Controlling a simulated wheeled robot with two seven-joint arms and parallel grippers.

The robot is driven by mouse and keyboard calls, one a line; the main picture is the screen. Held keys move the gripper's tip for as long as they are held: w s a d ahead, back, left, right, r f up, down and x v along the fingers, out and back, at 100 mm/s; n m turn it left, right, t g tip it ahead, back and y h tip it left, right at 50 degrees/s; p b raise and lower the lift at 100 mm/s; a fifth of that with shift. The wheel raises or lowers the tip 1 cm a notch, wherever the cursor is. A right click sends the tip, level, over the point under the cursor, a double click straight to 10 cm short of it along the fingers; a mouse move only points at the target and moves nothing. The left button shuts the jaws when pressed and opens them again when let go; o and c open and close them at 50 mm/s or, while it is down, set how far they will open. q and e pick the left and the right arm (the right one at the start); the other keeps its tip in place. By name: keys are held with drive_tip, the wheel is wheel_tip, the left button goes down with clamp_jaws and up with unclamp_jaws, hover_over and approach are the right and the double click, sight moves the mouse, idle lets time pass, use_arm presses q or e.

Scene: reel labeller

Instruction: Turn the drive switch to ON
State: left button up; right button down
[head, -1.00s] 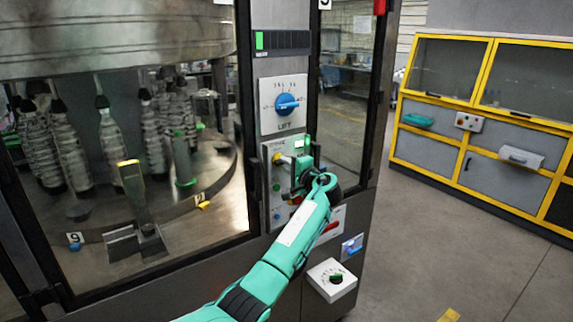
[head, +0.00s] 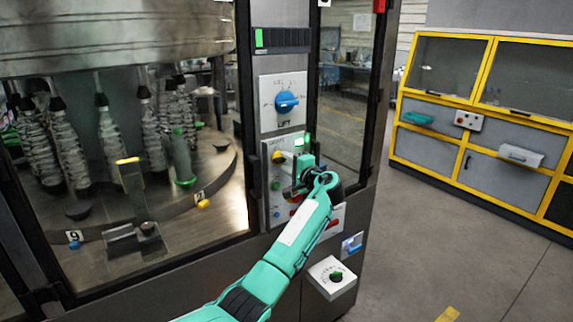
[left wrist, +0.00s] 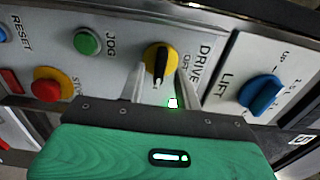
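The drive switch (left wrist: 158,60) is a yellow round knob with a black bar handle, under the sideways DRIVE label in the left wrist view. It also shows as a small yellow spot in the head view (head: 278,157). The word OFF seems to be printed beside it; I cannot tell surely which mark the handle points at. My left gripper (left wrist: 160,80) has its two pale fingers on either side of the handle, with gaps showing, so it is open around it. In the head view my left gripper (head: 290,158) is at the panel, hiding part of it. My right gripper is not in view.
The blue LIFT knob (left wrist: 262,95) is close on the right, the green JOG button (left wrist: 87,41) and red stop button (left wrist: 52,86) on the left. In the head view, a glass door (head: 150,140) with bottles behind it is left of the panel, and open floor (head: 440,240) is right.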

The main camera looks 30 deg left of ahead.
use_arm(q)
drive_tip(key=b+v, duration=0.4)
drive_tip(key=v, duration=0.9)
drive_tip(key=shift+b, duration=0.35)
drive_tip(key=shift+f, duration=0.1)
